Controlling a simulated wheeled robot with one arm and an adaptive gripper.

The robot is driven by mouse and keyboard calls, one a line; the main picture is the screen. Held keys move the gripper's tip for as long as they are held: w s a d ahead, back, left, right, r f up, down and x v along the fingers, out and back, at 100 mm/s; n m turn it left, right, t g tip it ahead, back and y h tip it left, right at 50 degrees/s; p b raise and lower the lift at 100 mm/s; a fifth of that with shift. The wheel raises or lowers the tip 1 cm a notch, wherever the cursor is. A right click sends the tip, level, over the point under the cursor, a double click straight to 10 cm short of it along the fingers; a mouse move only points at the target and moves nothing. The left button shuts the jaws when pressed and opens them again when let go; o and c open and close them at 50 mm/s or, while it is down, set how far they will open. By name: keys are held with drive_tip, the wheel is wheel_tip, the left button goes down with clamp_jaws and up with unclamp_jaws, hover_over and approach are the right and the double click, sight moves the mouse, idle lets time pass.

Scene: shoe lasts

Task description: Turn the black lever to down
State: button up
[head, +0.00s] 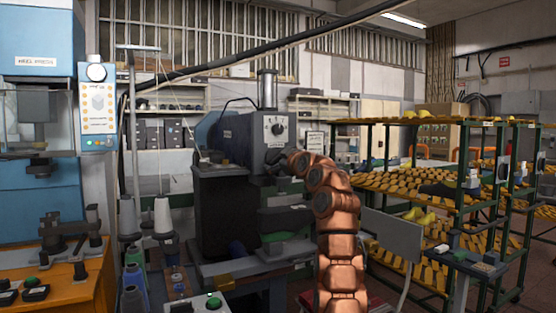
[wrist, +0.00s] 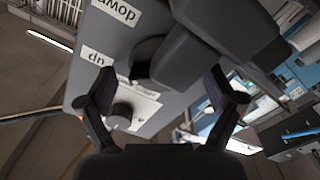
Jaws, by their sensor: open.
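The black lever (wrist: 205,45) shows large at the top of the wrist view, mounted on a grey machine panel (wrist: 150,22). Its rounded hub lies near the panel's middle and its thick arm runs to the right. The panel's "down" label (wrist: 118,11) and "up" label (wrist: 96,57) appear upside down, left of the hub. My gripper (wrist: 160,84) is open, with one dark finger on each side of the view. The lever is ahead of the fingers; I cannot tell whether they touch it. In the head view my gripper (head: 277,163) is at the machine's front and the lever is not distinguishable.
The grey machine (head: 240,135) has a dial (head: 277,128) above my gripper. Spools of thread (head: 162,214) stand left of it. A rack with shoe lasts (head: 430,185) stands right. An orange bench (head: 75,285) is at the lower left.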

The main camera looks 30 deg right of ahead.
drive_tip(key=shift+w+f, duration=0.15)
drive_tip(key=shift+w, duration=0.05)
drive_tip(key=c, duration=1.1)
